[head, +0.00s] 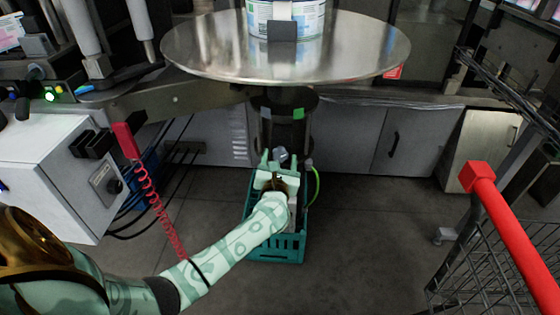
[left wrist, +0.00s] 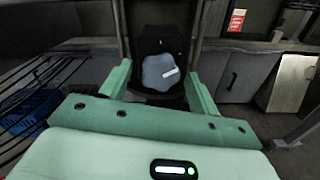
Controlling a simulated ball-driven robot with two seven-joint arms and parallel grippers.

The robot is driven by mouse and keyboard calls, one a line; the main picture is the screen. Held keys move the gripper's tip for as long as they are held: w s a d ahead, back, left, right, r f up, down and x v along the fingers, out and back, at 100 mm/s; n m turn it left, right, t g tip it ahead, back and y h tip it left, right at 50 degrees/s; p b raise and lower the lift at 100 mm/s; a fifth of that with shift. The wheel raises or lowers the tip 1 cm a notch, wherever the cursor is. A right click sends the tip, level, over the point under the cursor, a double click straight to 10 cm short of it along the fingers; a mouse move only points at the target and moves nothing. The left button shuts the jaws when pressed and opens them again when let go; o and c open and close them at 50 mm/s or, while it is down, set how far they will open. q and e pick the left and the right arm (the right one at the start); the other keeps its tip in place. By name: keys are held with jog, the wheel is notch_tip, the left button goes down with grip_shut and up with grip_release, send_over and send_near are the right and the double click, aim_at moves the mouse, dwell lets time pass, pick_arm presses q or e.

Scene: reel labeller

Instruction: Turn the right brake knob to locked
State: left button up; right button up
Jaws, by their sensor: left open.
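A grey-blue, lobed brake knob (left wrist: 158,73) with a white pointer mark faces me on a dark housing below the round steel table. Its mark points right and slightly up in the left wrist view. In the head view the knob (head: 281,155) is small and partly hidden by my gripper. Only this one knob shows clearly. My left gripper (head: 280,158) is open in front of it. In the left wrist view the gripper's fingers (left wrist: 158,70) stand on either side of the knob, with visible gaps; contact cannot be told. My right gripper is not in view.
A teal crate (head: 276,248) stands on the floor under my left forearm. The round steel table (head: 285,60) overhangs the knob and bears a labelled reel or tub (head: 310,22). A red coiled cable (head: 155,200) hangs at left. A red-handled cart (head: 515,235) stands at right.

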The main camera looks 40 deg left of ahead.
pick_arm(q)
jog(key=c, duration=1)
